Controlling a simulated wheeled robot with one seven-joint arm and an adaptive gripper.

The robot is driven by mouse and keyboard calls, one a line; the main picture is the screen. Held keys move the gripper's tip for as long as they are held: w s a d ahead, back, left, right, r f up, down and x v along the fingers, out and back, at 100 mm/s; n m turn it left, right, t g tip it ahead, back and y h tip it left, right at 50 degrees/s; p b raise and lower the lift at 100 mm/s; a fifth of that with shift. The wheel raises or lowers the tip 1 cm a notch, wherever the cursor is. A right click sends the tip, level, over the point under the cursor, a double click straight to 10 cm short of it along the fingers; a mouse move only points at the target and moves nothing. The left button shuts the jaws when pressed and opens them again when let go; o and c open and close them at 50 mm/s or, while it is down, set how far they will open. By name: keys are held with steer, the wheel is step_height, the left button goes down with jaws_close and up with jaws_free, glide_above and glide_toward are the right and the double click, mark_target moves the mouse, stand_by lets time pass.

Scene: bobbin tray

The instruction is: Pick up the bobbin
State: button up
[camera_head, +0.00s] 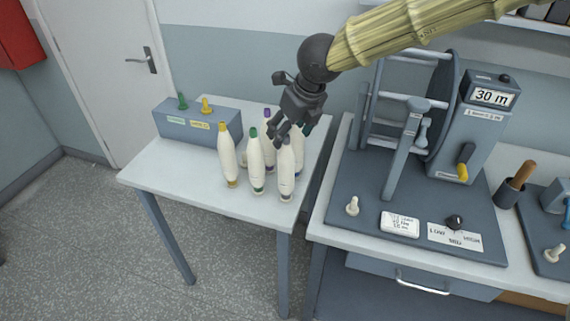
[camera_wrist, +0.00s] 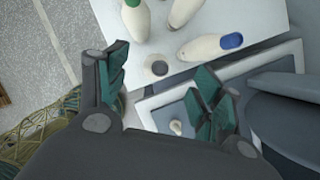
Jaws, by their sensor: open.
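Several white bobbins with coloured ends stand in a group on the small table. The front right one, a dark-topped bobbin (camera_head: 286,173), is directly below my gripper (camera_head: 288,136). In the wrist view the dark-topped bobbin (camera_wrist: 157,68) is seen almost end-on, between the spread fingers of my gripper (camera_wrist: 163,77). A green-topped bobbin (camera_head: 256,163) and a yellow-topped bobbin (camera_head: 228,158) stand to its left. A purple-topped bobbin (camera_head: 268,142) is behind. Another bobbin (camera_head: 298,158) behind is partly hidden by my gripper. My gripper is open and empty.
A grey box (camera_head: 198,132) with a green and a yellow peg stands at the table's back left. The small table's (camera_head: 175,165) left front is clear. A winding machine (camera_head: 470,130) on a dark base stands close on the right bench. A door (camera_head: 105,60) is at the back left.

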mark_target(286, 169)
steer(key=shift+w+f, duration=0.2)
steer(key=shift+f, duration=0.3)
steer(key=shift+w+f, duration=0.2)
steer(key=shift+f, duration=0.25)
steer(key=shift+a+p+x, duration=0.1)
steer(key=shift+p+x, duration=0.4)
steer(key=shift+x, duration=0.8)
steer(key=shift+a+p+x, duration=0.15)
steer(key=shift+p+x, duration=0.3)
steer(key=shift+x, duration=0.8)
steer(key=shift+c, duration=0.2)
steer(key=shift+r, duration=0.1)
steer(key=c, duration=1.4)
